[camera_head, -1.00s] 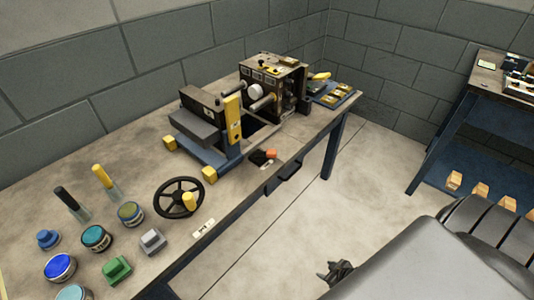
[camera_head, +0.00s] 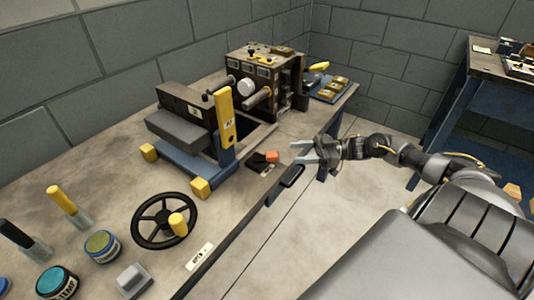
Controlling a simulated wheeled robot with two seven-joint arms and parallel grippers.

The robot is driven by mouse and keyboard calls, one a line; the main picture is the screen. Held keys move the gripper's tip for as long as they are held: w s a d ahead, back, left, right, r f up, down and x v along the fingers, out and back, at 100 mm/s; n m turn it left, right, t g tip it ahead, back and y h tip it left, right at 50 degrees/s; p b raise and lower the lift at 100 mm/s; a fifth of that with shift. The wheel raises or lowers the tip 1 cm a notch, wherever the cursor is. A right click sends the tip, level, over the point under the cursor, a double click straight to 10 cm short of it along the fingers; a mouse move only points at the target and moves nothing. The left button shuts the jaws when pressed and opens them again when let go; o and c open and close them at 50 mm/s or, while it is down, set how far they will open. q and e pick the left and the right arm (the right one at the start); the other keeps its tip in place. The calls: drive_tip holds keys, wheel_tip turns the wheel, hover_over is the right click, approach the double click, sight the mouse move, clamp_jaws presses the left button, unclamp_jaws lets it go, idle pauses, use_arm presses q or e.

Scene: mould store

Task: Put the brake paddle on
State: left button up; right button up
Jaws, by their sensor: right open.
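A small black lever with an orange end (camera_head: 271,156), which looks like the brake paddle, sits on the bench top near its front edge, in front of the blue-framed machine (camera_head: 220,160). A small plate with marks too small to read lies by it. My right gripper (camera_head: 301,155) is open and empty, just right of the orange end, with its fingers pointing left towards it. A gap shows between the fingers and the lever. My left gripper is not in view.
A black handwheel with a yellow knob (camera_head: 178,224) stands at the bench front. A dark box machine with rollers (camera_head: 262,75) is behind the lever. Tins and yellow- and black-handled tools stand at left. A dark handle (camera_head: 291,176) sticks out at the bench edge below my gripper.

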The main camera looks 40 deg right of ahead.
sight(269, 154)
drive_tip(key=x, duration=0.9)
drive_tip(key=shift+w+a+f, duration=0.1)
drive_tip(key=shift+w+a, duration=0.15)
drive_tip(key=shift+w, duration=0.15)
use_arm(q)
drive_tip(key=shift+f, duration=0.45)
